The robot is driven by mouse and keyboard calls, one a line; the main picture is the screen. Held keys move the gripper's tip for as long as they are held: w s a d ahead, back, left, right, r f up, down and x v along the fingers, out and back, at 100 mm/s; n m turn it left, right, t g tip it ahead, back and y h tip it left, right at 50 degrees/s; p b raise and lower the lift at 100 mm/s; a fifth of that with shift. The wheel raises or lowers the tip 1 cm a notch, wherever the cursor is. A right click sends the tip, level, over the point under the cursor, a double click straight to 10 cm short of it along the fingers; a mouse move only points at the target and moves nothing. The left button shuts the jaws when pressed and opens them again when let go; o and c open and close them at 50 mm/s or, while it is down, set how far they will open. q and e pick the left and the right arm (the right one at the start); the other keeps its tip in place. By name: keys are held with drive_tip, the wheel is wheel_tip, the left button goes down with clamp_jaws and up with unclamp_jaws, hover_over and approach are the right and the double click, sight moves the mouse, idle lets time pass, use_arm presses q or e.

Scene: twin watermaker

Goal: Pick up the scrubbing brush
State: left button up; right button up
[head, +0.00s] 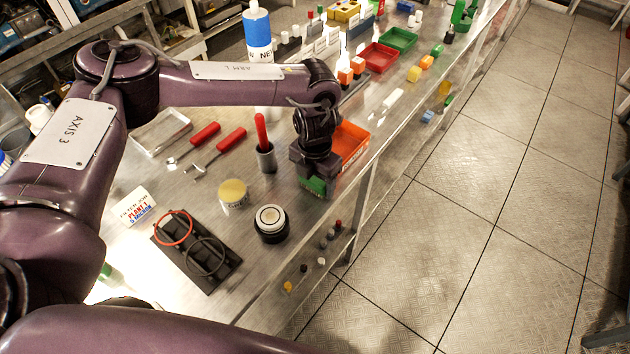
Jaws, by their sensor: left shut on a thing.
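My left gripper (314,172) points down at the bench's front edge, right of the middle of the bench. It is shut on a small green block-like thing, which appears to be the scrubbing brush (314,187). Only its lower part shows; the gripper hides the rest, and I cannot tell whether it touches the bench. My right gripper is not in view.
An orange-red bin (350,141) stands just behind the gripper. Red-handled tools (217,152) lie farther left. The floor (480,200) at right is clear.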

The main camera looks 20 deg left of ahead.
sight(315, 178)
use_arm(q)
wheel_tip(315, 178, up, 9)
drive_tip(key=shift+f+b, duration=0.15)
drive_tip(key=shift+b, duration=0.85)
wheel_tip(315, 178, up, 11)
drive_tip(key=shift+p, duration=0.45)
drive_tip(key=o, duration=0.4)
drive_tip(key=shift+f, duration=0.1)
drive_tip(key=c, duration=0.3)
